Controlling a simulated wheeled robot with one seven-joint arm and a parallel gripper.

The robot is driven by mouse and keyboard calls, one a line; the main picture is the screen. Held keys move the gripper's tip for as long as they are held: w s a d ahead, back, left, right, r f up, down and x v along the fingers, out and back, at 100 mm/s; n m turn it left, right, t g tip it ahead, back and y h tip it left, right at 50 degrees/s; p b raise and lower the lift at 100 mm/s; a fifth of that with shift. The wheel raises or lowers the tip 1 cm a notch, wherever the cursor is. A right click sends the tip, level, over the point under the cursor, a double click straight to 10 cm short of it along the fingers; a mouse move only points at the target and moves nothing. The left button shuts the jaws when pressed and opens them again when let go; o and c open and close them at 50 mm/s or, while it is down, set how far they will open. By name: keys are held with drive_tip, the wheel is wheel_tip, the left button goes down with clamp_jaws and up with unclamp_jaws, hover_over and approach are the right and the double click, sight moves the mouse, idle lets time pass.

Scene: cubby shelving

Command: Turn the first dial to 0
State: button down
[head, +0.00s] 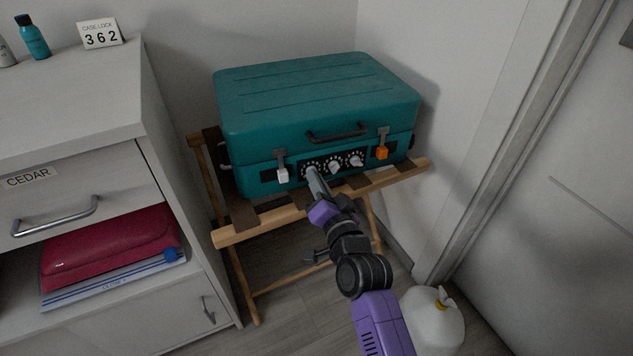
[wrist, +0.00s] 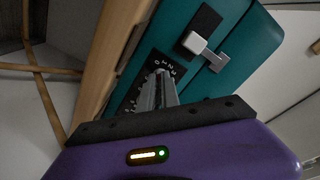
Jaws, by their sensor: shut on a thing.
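A teal suitcase (head: 310,105) lies closed on a folding wooden rack, with a black panel of three dials on its front. The middle dial (head: 335,168) and the right dial (head: 356,161) have pale knobs. The first, leftmost dial is mostly hidden behind my gripper (head: 311,172), whose fingers are shut on its knob. In the wrist view, the fingers (wrist: 160,80) reach the black dial plate (wrist: 136,98). A few white numerals show around the fingertips; the knob's setting cannot be read.
A white latch (head: 283,174) is left of the dials and an orange latch (head: 382,152) right. A card reading "CASE LOCK 362" (head: 101,34) stands on the white cabinet (head: 60,100). The wooden rack's rail (head: 270,227) runs below the case. A white jug (head: 434,318) stands on the floor.

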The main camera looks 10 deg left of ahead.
drive_tip(key=shift+f, duration=0.1)
drive_tip(key=c, duration=1.6)
unclamp_jaws()
drive_tip(key=shift+p+v, duration=0.65)
drive_tip(key=shift+v, duration=3.25)
